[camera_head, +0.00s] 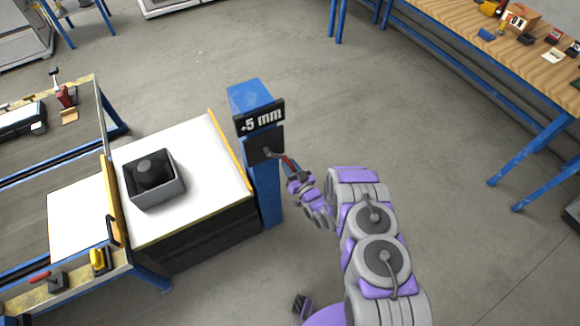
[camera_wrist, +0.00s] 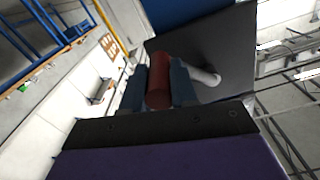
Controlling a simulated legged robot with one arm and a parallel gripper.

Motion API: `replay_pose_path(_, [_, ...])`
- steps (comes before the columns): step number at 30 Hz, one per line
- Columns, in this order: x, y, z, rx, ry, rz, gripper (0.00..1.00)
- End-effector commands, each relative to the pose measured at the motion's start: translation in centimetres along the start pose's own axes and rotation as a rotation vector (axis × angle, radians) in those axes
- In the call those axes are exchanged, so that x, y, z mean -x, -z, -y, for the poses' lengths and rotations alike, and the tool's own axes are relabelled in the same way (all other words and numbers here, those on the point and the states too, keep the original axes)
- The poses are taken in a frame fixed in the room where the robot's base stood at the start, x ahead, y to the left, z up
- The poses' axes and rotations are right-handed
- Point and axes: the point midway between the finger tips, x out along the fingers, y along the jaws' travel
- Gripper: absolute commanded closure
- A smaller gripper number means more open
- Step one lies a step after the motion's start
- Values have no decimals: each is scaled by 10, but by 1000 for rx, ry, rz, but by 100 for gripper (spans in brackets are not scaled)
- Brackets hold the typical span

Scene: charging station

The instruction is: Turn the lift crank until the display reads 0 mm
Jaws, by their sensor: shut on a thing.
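The display (camera_head: 260,118) at the top of a blue post (camera_head: 251,95) reads +5 mm, though its first sign is small. Below it is a dark plate (camera_head: 264,146) with the lift crank (camera_head: 280,156) on it. My gripper (camera_head: 293,172) is at the crank, to the right of the post. In the wrist view, my gripper (camera_wrist: 160,88) is shut on the crank's red handle (camera_wrist: 159,80), with one finger on each side. The crank's grey shaft (camera_wrist: 205,76) shows to the right of the handle, in front of the dark plate (camera_wrist: 215,50).
A white-topped lift table (camera_head: 205,190) with yellow edges stands left of the post and carries a grey open box (camera_head: 155,194) with a dark thing in it. A workbench (camera_head: 60,250) adjoins it on the left. A wooden bench (camera_head: 460,45) is at upper right. Floor between is clear.

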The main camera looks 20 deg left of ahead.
Motion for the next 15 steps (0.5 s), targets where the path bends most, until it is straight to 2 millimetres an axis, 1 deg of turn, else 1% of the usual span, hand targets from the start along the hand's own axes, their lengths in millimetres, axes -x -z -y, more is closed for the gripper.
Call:
replay_pose_path(4, [0,-4,1,-38,-1,1,100])
replay_pose_path(11, [1,-15,11,-203,-1,2,100])
replay_pose_path(15, [1,-21,16,-213,-2,5,100])
